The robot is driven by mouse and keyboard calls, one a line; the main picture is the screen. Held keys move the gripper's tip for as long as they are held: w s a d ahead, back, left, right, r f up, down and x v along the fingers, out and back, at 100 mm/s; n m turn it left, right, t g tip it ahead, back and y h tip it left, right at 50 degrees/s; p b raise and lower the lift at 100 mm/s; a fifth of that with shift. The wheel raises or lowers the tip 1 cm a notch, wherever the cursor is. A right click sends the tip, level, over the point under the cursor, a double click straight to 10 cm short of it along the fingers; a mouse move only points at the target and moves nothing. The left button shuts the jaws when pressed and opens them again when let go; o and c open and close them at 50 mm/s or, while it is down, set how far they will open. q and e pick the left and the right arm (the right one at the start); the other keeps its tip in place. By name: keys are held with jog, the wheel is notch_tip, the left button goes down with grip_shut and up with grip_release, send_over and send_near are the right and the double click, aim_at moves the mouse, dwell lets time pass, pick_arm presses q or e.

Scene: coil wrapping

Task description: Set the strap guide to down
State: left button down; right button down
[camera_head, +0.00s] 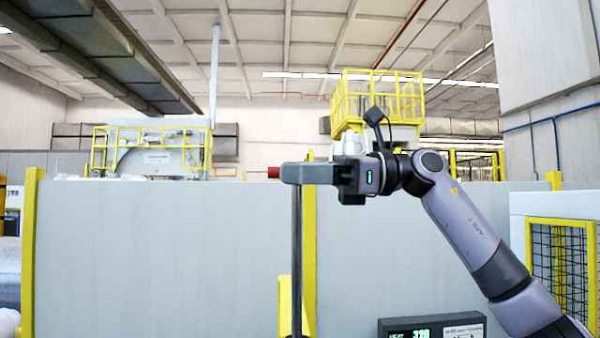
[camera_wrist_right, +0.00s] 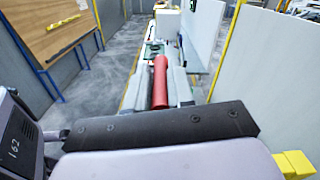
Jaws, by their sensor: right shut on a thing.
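A red handle (camera_wrist_right: 160,82) lies lengthwise between the fingers of my right gripper (camera_wrist_right: 165,88) in the right wrist view. In the head view only its red end (camera_head: 273,173) shows, just left of the fingertips. My right gripper (camera_head: 300,173) is shut on this handle and held level. A dark upright bar (camera_head: 296,250) runs down from right below the fingers, in front of a yellow post. I take the bar and red handle to be the strap guide's lever; where they join is hidden by the gripper. My left gripper is not in view.
A large grey panel (camera_head: 160,260) with yellow posts stands behind the bar. A display box (camera_head: 432,326) with green digits is at the bottom. A yellow-framed mesh guard (camera_head: 560,265) stands at right. The wrist view shows a wooden board (camera_wrist_right: 50,25) and open grey floor (camera_wrist_right: 95,90).

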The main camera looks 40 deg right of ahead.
jog(key=b, duration=0.9)
send_over(301, 323)
jog(key=f, duration=1.2)
jog(key=shift+w+d+f, duration=0.1)
jog(key=shift+w+f, duration=0.15)
jog(key=shift+f, duration=0.15)
notch_tip(301, 323, down, 8)
jog(key=b, duration=0.5)
jog(key=shift+r, duration=0.15)
jog(key=shift+f+b, duration=0.65)
jog(key=shift+f, duration=0.1)
jog(key=c, duration=1.1)
grip_release()
jog(key=shift+w+f, duration=0.1)
jog(key=shift+o, duration=0.2)
